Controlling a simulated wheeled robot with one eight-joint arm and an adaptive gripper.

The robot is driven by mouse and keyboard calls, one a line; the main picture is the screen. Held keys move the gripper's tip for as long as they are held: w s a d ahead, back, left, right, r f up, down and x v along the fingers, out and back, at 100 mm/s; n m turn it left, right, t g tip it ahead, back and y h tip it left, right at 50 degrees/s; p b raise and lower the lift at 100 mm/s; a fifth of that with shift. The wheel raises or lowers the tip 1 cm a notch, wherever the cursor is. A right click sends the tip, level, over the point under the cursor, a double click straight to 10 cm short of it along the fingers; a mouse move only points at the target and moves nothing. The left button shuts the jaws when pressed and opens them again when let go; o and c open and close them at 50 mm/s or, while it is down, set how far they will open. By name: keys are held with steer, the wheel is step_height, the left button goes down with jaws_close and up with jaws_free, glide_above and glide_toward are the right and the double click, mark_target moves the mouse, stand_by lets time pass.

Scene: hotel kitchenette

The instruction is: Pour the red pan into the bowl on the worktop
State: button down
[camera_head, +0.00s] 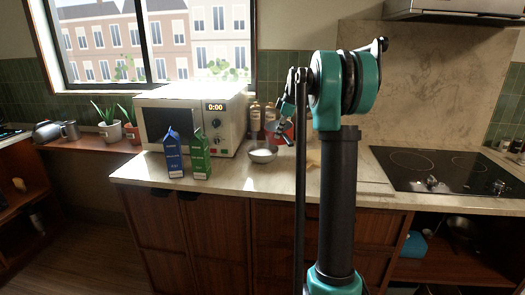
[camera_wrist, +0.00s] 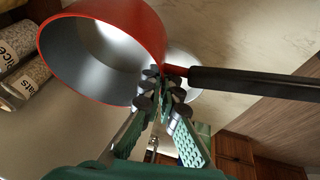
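The red pan (camera_wrist: 152,22) is in my gripper (camera_wrist: 162,90); the fingers close on it where the black handle (camera_wrist: 255,82) joins the body. The pan is tilted, and its grey inside faces the wrist camera; I see no contents in the visible part. In the head view the pan (camera_head: 286,129) is a small red patch behind my gripper (camera_head: 284,138), above the worktop. The bowl (camera_head: 262,159) is small and grey with something white inside, on the worktop just left of and below the gripper. A pale round shape, probably the bowl, shows partly behind the pan in the wrist view.
A blue carton (camera_head: 172,155) and a green carton (camera_head: 199,156) stand left of the bowl, before a white microwave (camera_head: 220,130). Jars (camera_head: 256,116) stand behind the bowl. A black hob (camera_head: 440,170) is at the right. Worktop between bowl and hob is mostly clear.

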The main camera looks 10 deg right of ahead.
steer(key=shift+w+d+g+y, duration=0.15)
steer(key=shift+g+y, duration=0.15)
steer(key=shift+y, duration=0.3)
steer(key=shift+a, duration=0.2)
steer(key=shift+r, duration=0.1)
steer(key=shift+r, duration=1.95)
